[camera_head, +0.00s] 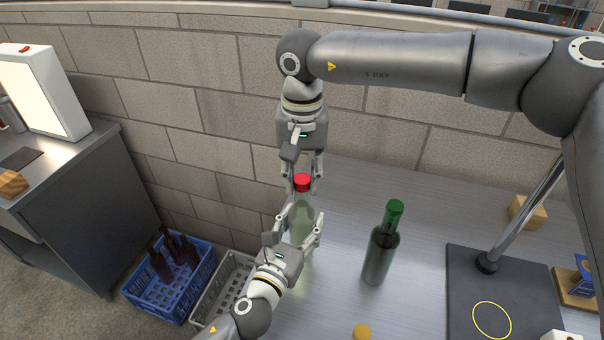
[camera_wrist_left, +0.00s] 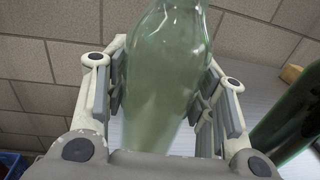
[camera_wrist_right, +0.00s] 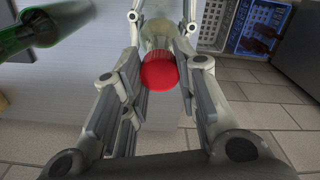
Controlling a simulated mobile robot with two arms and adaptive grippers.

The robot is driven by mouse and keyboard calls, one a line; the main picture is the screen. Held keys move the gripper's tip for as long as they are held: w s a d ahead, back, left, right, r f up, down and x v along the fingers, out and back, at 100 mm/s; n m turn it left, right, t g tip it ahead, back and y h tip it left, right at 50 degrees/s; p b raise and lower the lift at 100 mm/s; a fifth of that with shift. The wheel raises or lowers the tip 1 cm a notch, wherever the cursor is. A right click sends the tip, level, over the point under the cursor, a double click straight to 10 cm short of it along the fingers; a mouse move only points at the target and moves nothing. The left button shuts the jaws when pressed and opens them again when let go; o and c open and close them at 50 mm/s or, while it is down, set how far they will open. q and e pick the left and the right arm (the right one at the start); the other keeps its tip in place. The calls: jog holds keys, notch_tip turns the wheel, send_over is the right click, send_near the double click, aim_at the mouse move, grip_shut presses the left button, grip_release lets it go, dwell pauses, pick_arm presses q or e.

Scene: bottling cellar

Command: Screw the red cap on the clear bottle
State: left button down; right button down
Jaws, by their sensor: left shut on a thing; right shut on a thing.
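The clear bottle (camera_head: 302,214) stands upright on the metal bench and fills the middle of the left wrist view (camera_wrist_left: 165,75). My left gripper (camera_head: 301,229) is shut around its body from the near side. The red cap (camera_head: 302,181) sits at the top of the bottle's neck, and in the right wrist view the cap (camera_wrist_right: 159,72) lies in line with the neck. My right gripper (camera_head: 302,187) comes from above and is shut on the cap. I cannot tell how far the cap is threaded on.
A green bottle with a green top (camera_head: 380,255) stands to the right of the clear bottle. A black base plate (camera_head: 465,270) with a yellow ring is farther right. A blue crate (camera_head: 172,302) with brown bottles and a grey crate (camera_head: 228,280) stand on the floor left.

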jog(key=m, duration=0.6)
jog(key=shift+m, duration=0.3)
jog(key=m, duration=2.6)
jog(key=shift+f, duration=0.1)
jog(key=m, duration=1.1)
jog(key=shift+m, duration=0.3)
jog(key=c, duration=1.1)
grip_release()
